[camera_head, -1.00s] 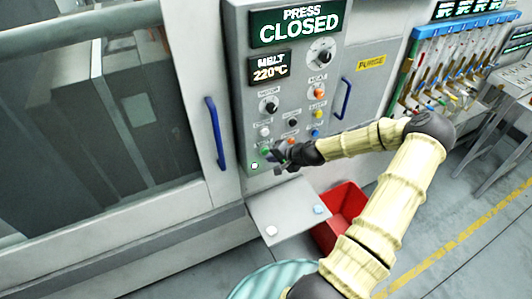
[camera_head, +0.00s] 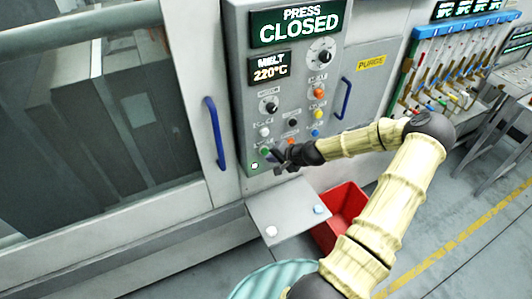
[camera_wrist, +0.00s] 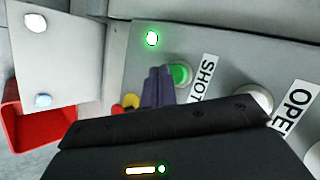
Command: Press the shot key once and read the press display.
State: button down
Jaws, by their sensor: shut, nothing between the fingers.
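The green shot key (camera_wrist: 181,74) sits on the grey panel beside its "SHOT" label in the wrist view. It also shows low on the panel in the head view (camera_head: 265,151). My gripper (camera_wrist: 158,84) is shut and empty, its fingertips right beside the key and overlapping its edge in the picture. I cannot tell whether they touch it. My gripper also shows at the panel in the head view (camera_head: 273,155). The press display (camera_head: 300,24) reads "PRESS CLOSED". A small lamp (camera_wrist: 152,38) near the key glows green-white.
The melt display (camera_head: 269,68) reads 220°C. Other knobs and coloured buttons, such as a white button (camera_wrist: 256,99) labelled "OPE…", sit close by. A grey shelf (camera_head: 290,212) and a red bin (camera_head: 353,201) are below the panel. A blue handle (camera_head: 215,133) stands left.

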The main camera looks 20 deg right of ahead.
jog(key=shift+w, duration=0.1)
jog(key=shift+w, duration=0.3)
jog(key=shift+w, duration=0.45)
dwell(0.8)
dwell(0.3)
jog(key=shift+s, duration=0.85)
jog(key=s, duration=0.5)
jog(key=shift+d, duration=0.1)
dwell(0.8)
